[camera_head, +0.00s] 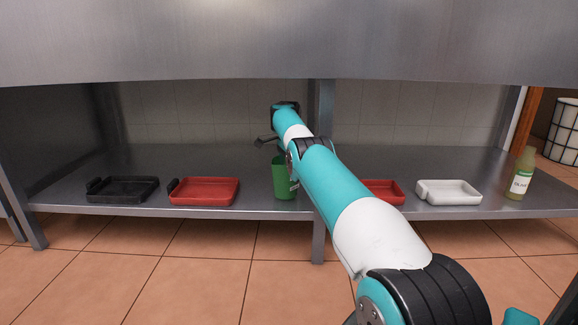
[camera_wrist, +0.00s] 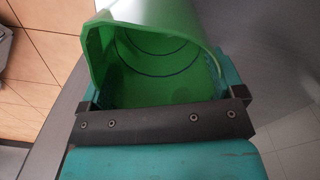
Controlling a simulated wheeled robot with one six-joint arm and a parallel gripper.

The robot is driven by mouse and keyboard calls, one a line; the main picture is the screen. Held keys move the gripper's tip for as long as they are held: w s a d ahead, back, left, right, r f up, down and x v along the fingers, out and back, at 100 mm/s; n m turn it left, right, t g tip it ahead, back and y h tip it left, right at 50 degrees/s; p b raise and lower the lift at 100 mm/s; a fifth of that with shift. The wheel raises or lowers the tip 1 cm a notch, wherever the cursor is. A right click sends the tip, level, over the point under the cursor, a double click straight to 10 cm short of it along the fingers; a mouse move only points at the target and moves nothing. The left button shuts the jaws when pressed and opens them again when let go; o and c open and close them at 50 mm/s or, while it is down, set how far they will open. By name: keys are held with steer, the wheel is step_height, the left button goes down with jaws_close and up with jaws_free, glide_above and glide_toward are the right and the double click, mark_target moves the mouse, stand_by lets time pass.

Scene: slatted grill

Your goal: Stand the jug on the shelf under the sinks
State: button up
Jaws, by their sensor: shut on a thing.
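The green jug (camera_head: 284,181) is in the space under the sinks, over the shelf (camera_head: 257,203), just left of the middle leg. It looks upright in the head view, and its base appears at or very near the shelf surface; I cannot tell whether it touches. In the wrist view I look into the open mouth of the jug (camera_wrist: 150,62). My gripper (camera_wrist: 160,88) is shut on the jug, with a finger on each side of it. In the head view my arm hides part of the jug and most of the gripper.
A black tray (camera_head: 122,190) and a red tray (camera_head: 204,192) lie left of the jug. Another red tray (camera_head: 385,191), a white tray (camera_head: 448,192) and an oil bottle (camera_head: 521,176) stand to the right. The middle leg (camera_head: 318,235) and sink front (camera_head: 300,45) bound the opening.

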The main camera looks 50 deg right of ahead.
steer(key=shift+f+b, duration=0.65)
steer(key=shift+f, duration=0.05)
steer(key=o, duration=0.7)
steer(key=shift+r, duration=0.1)
